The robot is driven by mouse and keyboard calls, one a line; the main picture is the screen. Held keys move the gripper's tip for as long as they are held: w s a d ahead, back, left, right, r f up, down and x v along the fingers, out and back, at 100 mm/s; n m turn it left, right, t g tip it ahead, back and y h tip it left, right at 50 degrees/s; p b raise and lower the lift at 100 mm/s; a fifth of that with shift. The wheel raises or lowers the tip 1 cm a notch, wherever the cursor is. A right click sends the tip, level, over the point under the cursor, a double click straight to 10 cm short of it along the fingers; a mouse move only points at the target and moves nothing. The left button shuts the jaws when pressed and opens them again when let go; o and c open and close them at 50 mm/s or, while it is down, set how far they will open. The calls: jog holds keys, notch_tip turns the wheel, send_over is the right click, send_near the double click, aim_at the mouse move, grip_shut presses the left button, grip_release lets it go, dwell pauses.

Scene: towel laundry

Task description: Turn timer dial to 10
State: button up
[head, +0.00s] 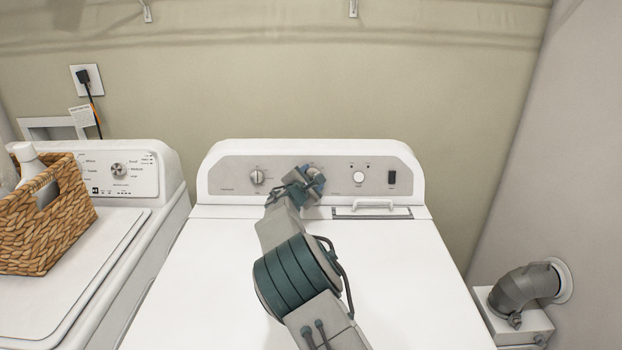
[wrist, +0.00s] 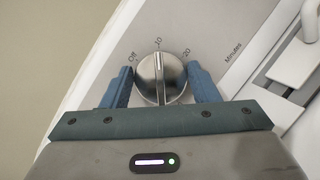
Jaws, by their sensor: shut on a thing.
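The timer dial (wrist: 160,78) is a round silver knob with a raised ridge across its face. In the wrist view its ridge points up, toward the printed 10 mark, with Off to the left and 20 to the right. My gripper (wrist: 160,70) has one blue finger on each side of the dial and is shut on it. In the head view my gripper (head: 306,182) reaches the middle of the dryer's control panel (head: 225,177) and mostly hides the timer dial.
Another knob (head: 257,177) is left of my gripper on the panel. A white round button (head: 359,177) and dark switch (head: 392,177) are to its right. A white handle (head: 373,204) lies below the panel. A washer (head: 125,171) with a wicker basket (head: 45,220) stands left.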

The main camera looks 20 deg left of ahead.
dwell(0.3)
jog(key=o, duration=0.9)
jog(key=shift+o, duration=0.2)
jog(key=shift+s, duration=0.15)
jog(key=s+a+r+b, duration=0.1)
jog(key=s+r+b, duration=0.1)
jog(key=s, duration=1.1)
jog(key=shift+s+a+b, duration=0.15)
jog(key=shift+s+b, duration=0.05)
jog(key=shift+b, duration=0.6)
